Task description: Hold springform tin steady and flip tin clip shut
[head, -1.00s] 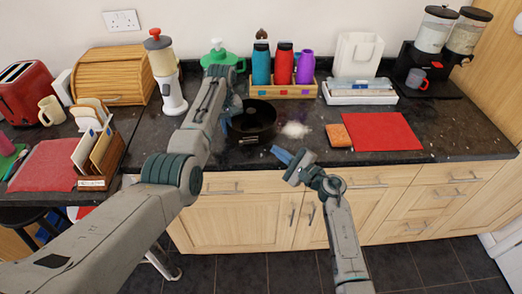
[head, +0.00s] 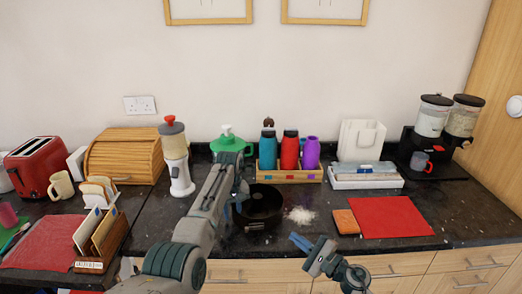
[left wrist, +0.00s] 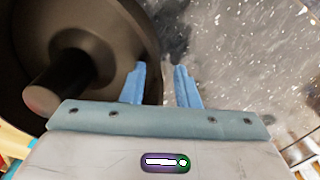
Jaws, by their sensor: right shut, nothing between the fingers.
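The springform tin (head: 262,218) is a dark round pan on the granite worktop, near its front edge. In the left wrist view the tin (left wrist: 125,25) fills the upper left, with a dark cylindrical part across it at lower left. My left gripper (head: 241,190) is at the tin's left side in the head view. In the left wrist view its blue fingers (left wrist: 160,75) are apart, with the tin's rim running between them; contact is unclear. My right gripper (head: 300,241) is shut and empty, in front and to the right of the tin. I cannot make out the clip.
A white grinder (head: 181,180) stands left.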

